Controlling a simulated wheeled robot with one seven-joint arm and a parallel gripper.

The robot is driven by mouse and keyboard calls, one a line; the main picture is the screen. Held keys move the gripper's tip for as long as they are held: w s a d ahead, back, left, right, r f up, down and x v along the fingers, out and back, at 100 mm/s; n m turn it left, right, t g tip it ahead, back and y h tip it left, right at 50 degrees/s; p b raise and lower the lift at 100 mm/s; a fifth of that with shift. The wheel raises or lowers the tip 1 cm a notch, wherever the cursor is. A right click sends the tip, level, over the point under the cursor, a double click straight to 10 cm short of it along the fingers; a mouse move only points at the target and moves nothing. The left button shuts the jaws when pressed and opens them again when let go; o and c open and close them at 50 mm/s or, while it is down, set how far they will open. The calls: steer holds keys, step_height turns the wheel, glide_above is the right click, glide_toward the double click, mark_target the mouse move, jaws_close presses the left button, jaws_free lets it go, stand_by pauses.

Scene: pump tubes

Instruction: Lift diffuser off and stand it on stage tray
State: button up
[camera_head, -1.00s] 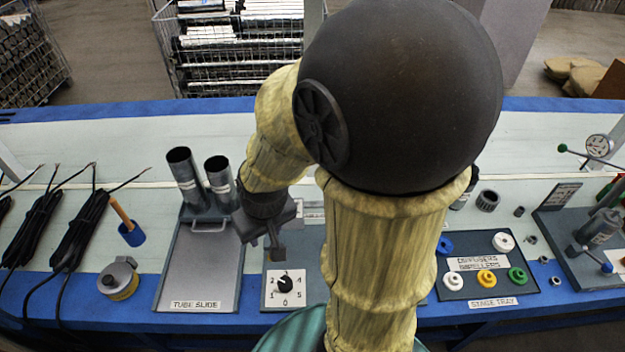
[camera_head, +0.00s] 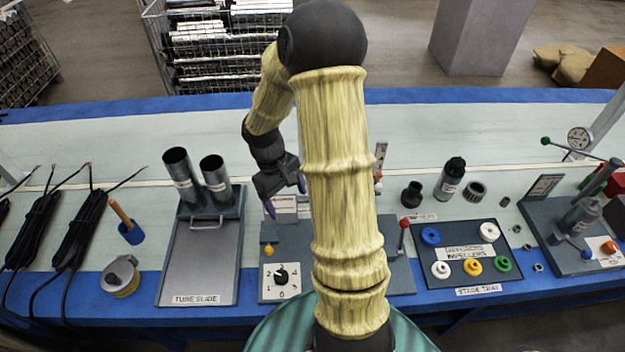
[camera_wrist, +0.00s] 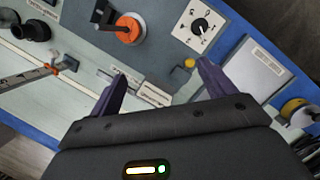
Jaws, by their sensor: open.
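An orange round part (camera_wrist: 128,28) with a dark grey centre sits on the grey fixture plate (camera_wrist: 160,55) in the wrist view. I cannot tell for sure that it is the diffuser; my arm hides this spot in the head view. My gripper (camera_head: 286,195) is open and empty above the back left of the plate. In the wrist view its purple fingers (camera_wrist: 162,75) are spread wide, apart from the orange part. The dark stage tray (camera_head: 507,262) at right holds blue, white, yellow and green rings around a label.
The plate carries a numbered dial (camera_head: 281,276) and a yellow button (camera_head: 268,250). The tube slide (camera_head: 200,262) with two upright tubes is to the left.

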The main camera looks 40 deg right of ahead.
steer(key=w+d+f+g+p, duration=0.1)
steer(key=w+d+f, duration=0.1)
steer(key=d, duration=0.7)
steer(key=shift+f+g+p, duration=0.4)
steer(key=shift+f, duration=0.5)
steer(key=x, duration=1.7)
steer(key=shift+s+f+p, duration=0.1)
steer(key=shift+f+p, duration=0.05)
steer(key=shift+p, duration=0.15)
steer(key=c, duration=1.3)
steer(key=shift+r+p, duration=0.45)
steer(key=shift+r, duration=0.2)
